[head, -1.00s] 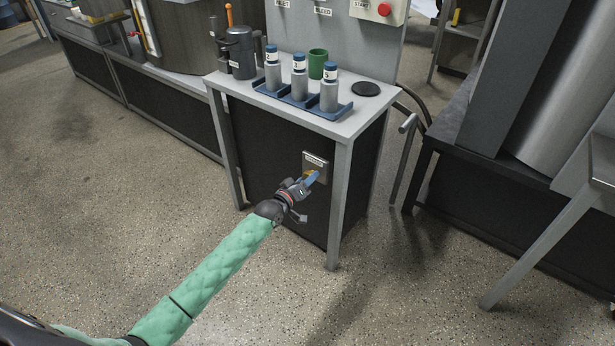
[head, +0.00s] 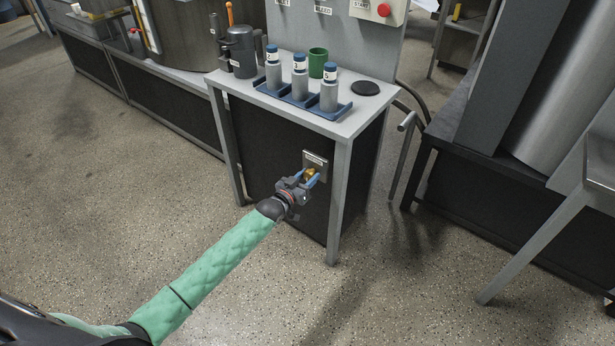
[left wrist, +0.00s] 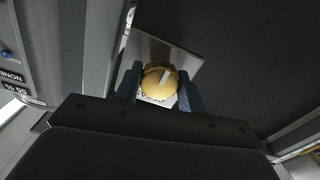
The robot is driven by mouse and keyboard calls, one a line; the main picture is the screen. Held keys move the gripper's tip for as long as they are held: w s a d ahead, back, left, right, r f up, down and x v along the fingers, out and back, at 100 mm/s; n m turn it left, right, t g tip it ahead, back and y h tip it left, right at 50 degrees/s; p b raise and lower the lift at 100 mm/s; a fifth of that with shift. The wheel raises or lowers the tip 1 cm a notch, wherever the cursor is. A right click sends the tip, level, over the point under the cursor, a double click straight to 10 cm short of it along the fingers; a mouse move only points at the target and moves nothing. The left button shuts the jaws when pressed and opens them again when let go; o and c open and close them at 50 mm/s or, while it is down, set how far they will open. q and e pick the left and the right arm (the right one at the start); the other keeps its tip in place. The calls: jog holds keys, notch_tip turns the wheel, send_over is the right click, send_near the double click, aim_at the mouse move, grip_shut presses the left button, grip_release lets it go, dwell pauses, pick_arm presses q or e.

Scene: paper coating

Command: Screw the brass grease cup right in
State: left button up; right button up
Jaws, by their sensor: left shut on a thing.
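The brass grease cup (head: 311,174) sits at a small labelled metal plate (head: 316,160) on the dark front panel of the stand. In the left wrist view the cup (left wrist: 159,83) shows as a round golden cap with a pale mark on its face, in front of the plate (left wrist: 185,62). My left gripper (head: 306,178) has its blue fingers on either side of the cup and is shut on it; the fingers also show in the left wrist view (left wrist: 160,90). The thread behind the cup is hidden. My right gripper is not in view.
The stand's top (head: 226,85) carries a blue rack (head: 340,113) with 3 grey bottles, a green cup (head: 317,62), a black disc (head: 365,88) and a dark grey pot (head: 241,52). A stand leg (head: 340,200) is just right of my gripper. The floor in front is clear.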

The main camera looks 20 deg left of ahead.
pick_arm(q)
jog(key=shift+f, duration=0.1)
jog(key=o, duration=1)
jog(key=shift+c, duration=0.2)
jog(key=v, duration=0.8)
jog(key=shift+w, duration=0.1)
